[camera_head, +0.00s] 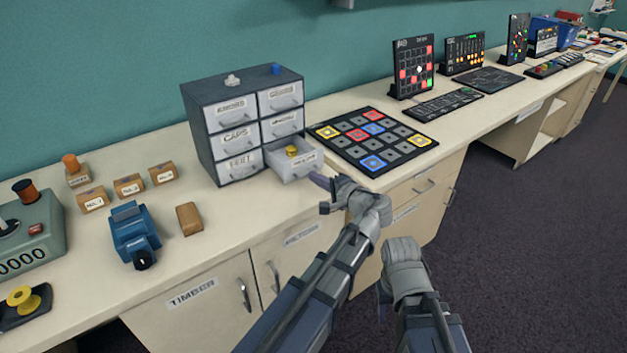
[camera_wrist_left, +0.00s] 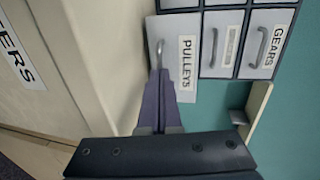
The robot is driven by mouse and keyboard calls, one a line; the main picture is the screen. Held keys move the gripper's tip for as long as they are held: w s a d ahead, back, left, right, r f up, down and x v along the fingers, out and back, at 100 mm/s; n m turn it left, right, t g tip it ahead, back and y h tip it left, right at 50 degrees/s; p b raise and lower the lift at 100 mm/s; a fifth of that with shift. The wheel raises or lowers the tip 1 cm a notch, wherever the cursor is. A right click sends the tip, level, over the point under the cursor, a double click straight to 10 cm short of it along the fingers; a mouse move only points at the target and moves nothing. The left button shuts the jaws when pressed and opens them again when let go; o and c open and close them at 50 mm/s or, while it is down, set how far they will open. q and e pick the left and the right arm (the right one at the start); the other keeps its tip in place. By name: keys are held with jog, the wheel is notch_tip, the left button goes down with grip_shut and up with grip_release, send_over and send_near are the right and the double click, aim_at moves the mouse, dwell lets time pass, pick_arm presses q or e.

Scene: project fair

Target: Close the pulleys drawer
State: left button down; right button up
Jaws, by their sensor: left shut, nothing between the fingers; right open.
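The pulleys drawer (camera_head: 297,170) is the bottom right drawer of a small dark grey cabinet (camera_head: 200,140). It stands pulled out, with a yellow pulley (camera_head: 291,151) inside. Its white front and label show in the left wrist view (camera_wrist_left: 187,85), with a grey handle (camera_wrist_left: 159,48). My left gripper (camera_head: 318,181) is shut and empty, its fingertips right at the drawer front by the handle. They also show in the left wrist view (camera_wrist_left: 157,80); I cannot tell whether they touch. My right gripper (camera_head: 382,305) is low beside the counter, open and away from the drawer.
The cabinet's other drawers look shut. A black board with coloured tiles (camera_head: 372,138) lies right of the drawer. A blue device (camera_head: 134,234) and several small brown boxes (camera_head: 130,185) stand to the left. The counter (camera_head: 235,235) is clear in front of the cabinet.

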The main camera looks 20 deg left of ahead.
aim_at(295, 159)
pick_arm(q)
jog(key=x, duration=0.3)
jog(key=r+x, duration=0.1)
jog(key=x, duration=0.2)
jog(key=r+x, duration=0.1)
jog(key=x, duration=0.2)
jog(key=shift+w+a, duration=0.35)
jog(key=shift+w, duration=0.1)
jog(key=shift+w+a, duration=0.15)
jog(key=shift+a, duration=0.15)
jog(key=shift+r, duration=0.2)
jog(key=shift+a, duration=0.1)
